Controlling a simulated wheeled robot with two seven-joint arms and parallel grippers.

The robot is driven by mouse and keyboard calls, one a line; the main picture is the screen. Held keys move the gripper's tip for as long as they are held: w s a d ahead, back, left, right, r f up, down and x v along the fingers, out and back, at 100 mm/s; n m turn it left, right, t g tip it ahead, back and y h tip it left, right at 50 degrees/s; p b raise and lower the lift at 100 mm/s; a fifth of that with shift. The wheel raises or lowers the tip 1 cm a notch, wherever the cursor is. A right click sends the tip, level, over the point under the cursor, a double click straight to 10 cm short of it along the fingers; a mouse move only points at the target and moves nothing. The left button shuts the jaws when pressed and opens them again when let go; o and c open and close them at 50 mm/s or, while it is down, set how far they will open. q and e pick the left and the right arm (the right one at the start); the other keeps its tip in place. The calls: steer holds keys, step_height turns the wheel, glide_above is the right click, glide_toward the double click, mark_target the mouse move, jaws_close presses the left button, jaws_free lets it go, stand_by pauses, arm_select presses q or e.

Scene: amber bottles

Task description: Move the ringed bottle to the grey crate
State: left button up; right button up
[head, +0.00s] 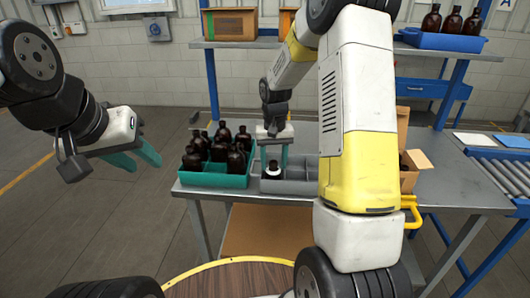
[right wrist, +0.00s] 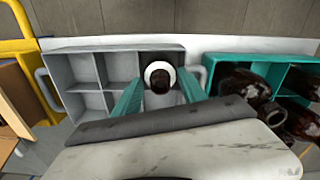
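The ringed bottle (head: 273,171), dark with a white ring around its neck, stands in the front left compartment of the grey crate (head: 297,187). In the right wrist view the bottle (right wrist: 160,78) is seen from above inside the grey crate (right wrist: 62,68). My right gripper (head: 274,158) is right above it, its teal fingers (right wrist: 160,92) spread on either side of the neck with small gaps. The bottle's lower body is hidden by the crate wall. My left gripper (head: 142,160) is open and empty, left of the table.
A teal crate (head: 212,180) with several dark bottles stands just left of the grey crate. A cardboard box (head: 413,165) and yellow handle (head: 411,212) are at the right. A shelf above holds a blue tray (head: 440,41) of bottles. The grey crate's other visible compartments look empty.

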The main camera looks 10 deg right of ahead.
steer(key=shift+r, duration=3.95)
steer(key=s+r+t, duration=0.2)
steer(key=s+r, duration=0.2)
steer(key=s, duration=0.4)
steer(key=s+a+r+t+y, duration=0.1)
steer(key=s+r+t, duration=0.1)
steer(key=s+r, duration=0.3)
steer(key=s+a+r+n+t+y, duration=0.1)
steer(key=s+r, duration=0.4)
steer(key=s, duration=0.6)
steer(key=shift+t, duration=0.6)
